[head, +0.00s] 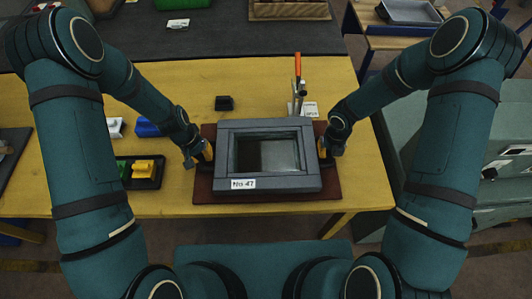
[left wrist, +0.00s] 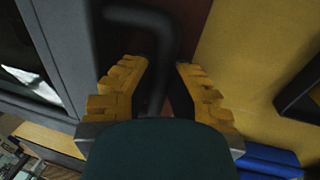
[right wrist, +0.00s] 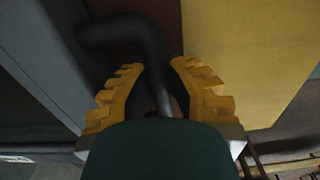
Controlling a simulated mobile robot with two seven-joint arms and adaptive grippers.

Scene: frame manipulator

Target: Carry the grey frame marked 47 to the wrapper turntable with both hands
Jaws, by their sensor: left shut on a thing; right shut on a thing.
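My left gripper (head: 203,156) is shut on the frame's left handle, a dark bent bar (left wrist: 160,35). My right gripper (head: 326,152) is shut on the right handle (right wrist: 150,50). I cannot make out a wrapper turntable.
The yellow table (head: 300,212) holds a black tray (head: 125,164) with green and yellow pieces, a blue piece (head: 148,127), a small black block (head: 224,103) and an orange-handled tool (head: 298,75) behind the frame. A grey-green unit (head: 425,135) stands at right.

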